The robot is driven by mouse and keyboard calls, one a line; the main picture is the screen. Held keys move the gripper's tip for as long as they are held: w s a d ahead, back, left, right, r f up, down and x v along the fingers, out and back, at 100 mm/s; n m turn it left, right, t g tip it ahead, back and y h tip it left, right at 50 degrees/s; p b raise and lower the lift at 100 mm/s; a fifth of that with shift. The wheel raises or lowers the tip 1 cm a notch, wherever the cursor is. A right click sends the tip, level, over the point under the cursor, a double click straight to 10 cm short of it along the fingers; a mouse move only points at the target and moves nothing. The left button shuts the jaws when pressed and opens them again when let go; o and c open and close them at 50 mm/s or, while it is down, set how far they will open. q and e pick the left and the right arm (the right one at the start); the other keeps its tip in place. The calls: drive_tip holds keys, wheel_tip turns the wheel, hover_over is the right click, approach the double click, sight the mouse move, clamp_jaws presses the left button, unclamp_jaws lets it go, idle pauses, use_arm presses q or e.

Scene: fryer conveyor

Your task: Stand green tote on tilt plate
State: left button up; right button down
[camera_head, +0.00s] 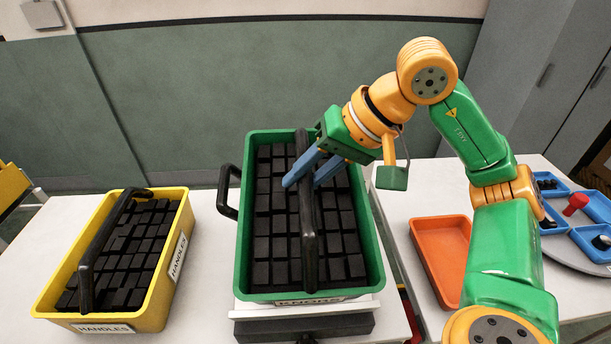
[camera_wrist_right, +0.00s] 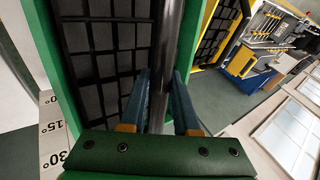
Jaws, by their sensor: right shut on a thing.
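The green tote (camera_head: 243,225), labelled KNOBS and filled with black blocks, is at the middle of the head view. A white plate (camera_head: 352,303) on a dark base (camera_head: 300,327) shows under its near edge; whether the tote rests fully on it I cannot tell. My right gripper (camera_head: 301,183) is shut on the tote's long black handle (camera_head: 308,240), which runs over the blocks. In the right wrist view the handle (camera_wrist_right: 165,50) passes between the two blue fingers (camera_wrist_right: 160,100). My left gripper is not in view.
A yellow tote (camera_head: 178,255) labelled HANDLES stands at the left with black blocks. Right of the green tote are an orange tray (camera_head: 422,262) and a blue divided tray (camera_head: 560,200) with small parts. An angle scale (camera_wrist_right: 53,130) shows beside the tote in the wrist view.

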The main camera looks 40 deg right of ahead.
drive_tip(key=shift+w+f+b, duration=0.15)
drive_tip(key=shift+f+b, duration=0.35)
drive_tip(key=shift+f, duration=0.15)
idle(0.5)
drive_tip(key=c, duration=0.6)
unclamp_jaws()
